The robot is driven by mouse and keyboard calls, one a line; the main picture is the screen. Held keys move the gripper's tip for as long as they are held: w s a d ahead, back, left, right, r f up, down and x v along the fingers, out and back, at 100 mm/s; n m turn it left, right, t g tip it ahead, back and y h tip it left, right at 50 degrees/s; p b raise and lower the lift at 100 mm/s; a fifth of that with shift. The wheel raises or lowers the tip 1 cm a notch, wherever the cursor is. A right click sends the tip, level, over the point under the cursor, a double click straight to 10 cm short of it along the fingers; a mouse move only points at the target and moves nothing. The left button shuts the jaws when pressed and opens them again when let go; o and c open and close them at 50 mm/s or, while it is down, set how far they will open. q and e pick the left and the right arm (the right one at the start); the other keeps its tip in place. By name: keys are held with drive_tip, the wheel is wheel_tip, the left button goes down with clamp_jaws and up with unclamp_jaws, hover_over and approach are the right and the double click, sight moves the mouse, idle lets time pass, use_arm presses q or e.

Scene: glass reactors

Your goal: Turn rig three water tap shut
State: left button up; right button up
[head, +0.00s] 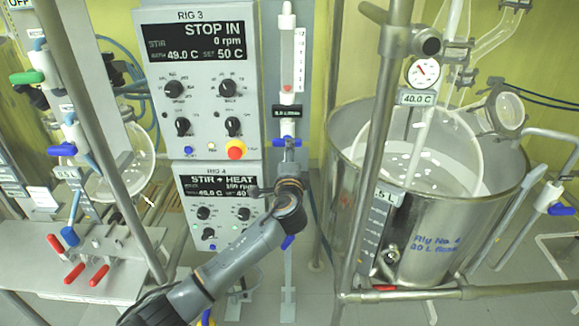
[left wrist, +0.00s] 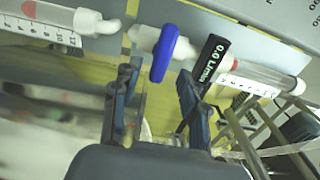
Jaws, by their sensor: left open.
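The blue tap handle (head: 287,142) sits on a vertical tube below the flow meter, just right of the RIG 3 panel (head: 200,85). The handle lies crosswise to the tube. In the left wrist view the blue handle (left wrist: 165,53) is just beyond my fingertips, roughly between them, and the label beside it reads 0.0 L/min. My left gripper (left wrist: 155,76) is open and empty. In the head view my left gripper (head: 275,176) is just below the tap, partly hiding the tube. Contact with the handle is not visible. My right gripper is not in view.
The RIG 4 panel (head: 218,208) is left of my gripper. A large steel bath (head: 430,235) with a metal post in front stands to the right. A glass flask (head: 120,165) and red-handled clamps (head: 99,275) are at left.

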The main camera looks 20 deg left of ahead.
use_arm(q)
drive_tip(key=v, duration=0.6)
drive_tip(key=s+a+f+n+g+h, duration=0.1)
drive_tip(key=s+f+g, duration=0.25)
drive_tip(key=f, duration=1.25)
drive_tip(key=s+a+f+n+g+h, duration=0.1)
drive_tip(key=s+a+f+g, duration=0.2)
drive_tip(key=f, duration=1.3)
drive_tip(key=s+f+n+g+h, duration=0.2)
drive_tip(key=s+f+n+g, duration=0.25)
drive_tip(key=s+f, duration=1.35)
drive_tip(key=s+f+n+g, duration=0.1)
drive_tip(key=s+f, duration=0.4)
drive_tip(key=s, duration=0.6)
drive_tip(key=s+f+n+g, duration=0.2)
drive_tip(key=s+f, duration=0.3)
drive_tip(key=s, duration=0.7)
drive_tip(key=s+f+n+g+h+b, duration=0.1)
drive_tip(key=s+f, duration=0.4)
drive_tip(key=s, duration=0.6)
drive_tip(key=shift+s+a+f+n+g, duration=0.35)
drive_tip(key=shift+n+g, duration=0.35)
drive_tip(key=shift+n, duration=0.35)
drive_tip(key=shift+o, duration=0.2)
drive_tip(key=shift+w, duration=0.1)
